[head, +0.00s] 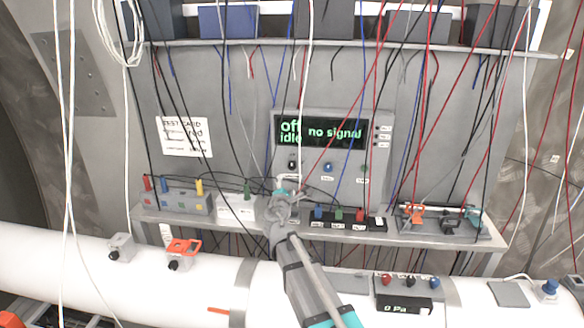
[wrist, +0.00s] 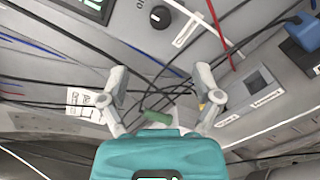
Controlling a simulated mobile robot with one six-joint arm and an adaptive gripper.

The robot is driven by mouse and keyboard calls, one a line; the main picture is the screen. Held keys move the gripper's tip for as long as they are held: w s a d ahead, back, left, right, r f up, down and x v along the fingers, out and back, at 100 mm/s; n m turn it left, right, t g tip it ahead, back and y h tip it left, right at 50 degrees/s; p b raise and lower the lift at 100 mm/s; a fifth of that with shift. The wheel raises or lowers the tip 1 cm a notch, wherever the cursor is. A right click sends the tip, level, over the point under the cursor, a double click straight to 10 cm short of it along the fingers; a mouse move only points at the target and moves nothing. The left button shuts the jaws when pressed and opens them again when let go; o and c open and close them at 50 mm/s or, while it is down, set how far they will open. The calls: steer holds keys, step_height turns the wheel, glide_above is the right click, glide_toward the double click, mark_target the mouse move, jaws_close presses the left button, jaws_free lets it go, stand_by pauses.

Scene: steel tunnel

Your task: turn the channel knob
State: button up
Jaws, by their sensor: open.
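The grey panel (head: 332,185) stands at the back above the shelf, with a lit display (head: 322,132) reading "off", "idle" and "no signal". Below the display are a black knob (head: 291,165), a blue knob (head: 327,167) and a green knob (head: 363,169). Their labels are too small to read, so I cannot tell which is the channel knob. My gripper (head: 282,196) is in front of the shelf, below the black knob. In the wrist view my gripper (wrist: 160,82) is open and empty; a black knob (wrist: 160,17) lies beyond its fingertips, apart from them.
Many thin cables hang in front of the panel and cross the wrist view. The shelf (head: 440,236) holds a box with coloured plugs (head: 175,200), a black socket strip (head: 340,222) and a tool tray (head: 445,224). A white pipe (head: 60,262) runs along the front.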

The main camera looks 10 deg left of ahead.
mark_target(291, 167)
steer(key=w, duration=1.3)
steer(key=shift+d, duration=0.2)
steer(key=c, duration=1.1)
steer(key=shift+a, duration=0.1)
jaws_close()
